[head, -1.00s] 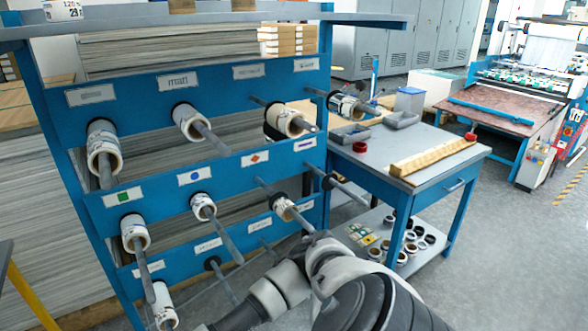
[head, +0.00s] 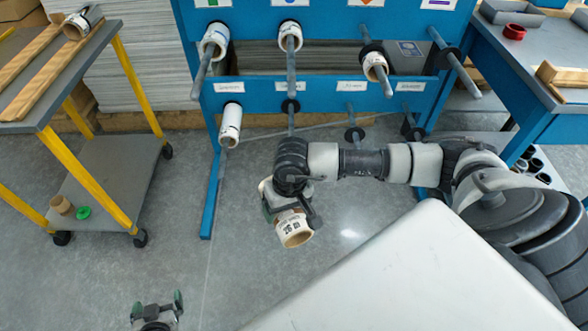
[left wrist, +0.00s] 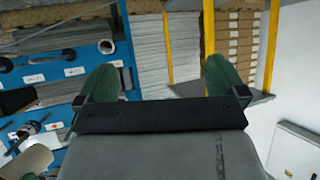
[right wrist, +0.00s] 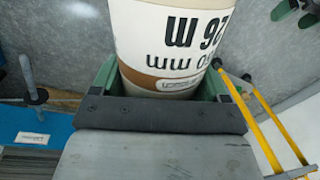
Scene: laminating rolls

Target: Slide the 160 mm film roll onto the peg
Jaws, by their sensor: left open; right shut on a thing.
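My right gripper (head: 290,213) is shut on a white film roll (head: 294,233) and holds it in the air in front of the rack. In the right wrist view the roll (right wrist: 172,40) fills the space between the fingers; its upside-down print reads "26 m" and "0 mm", with the rest hidden. The rack's lower pegs show in the head view. Some hold rolls, such as the left one (head: 229,125); an empty peg (head: 291,116) and another empty peg (head: 354,132) stick out nearby. My left gripper (head: 158,302) is open and empty at the bottom left.
A trolley (head: 112,75) with yellow legs stands at the left, with a roll (head: 83,22) and wooden bars on top. A workbench (head: 545,85) is at the right. Open floor (head: 210,265) lies between the trolley and my right gripper.

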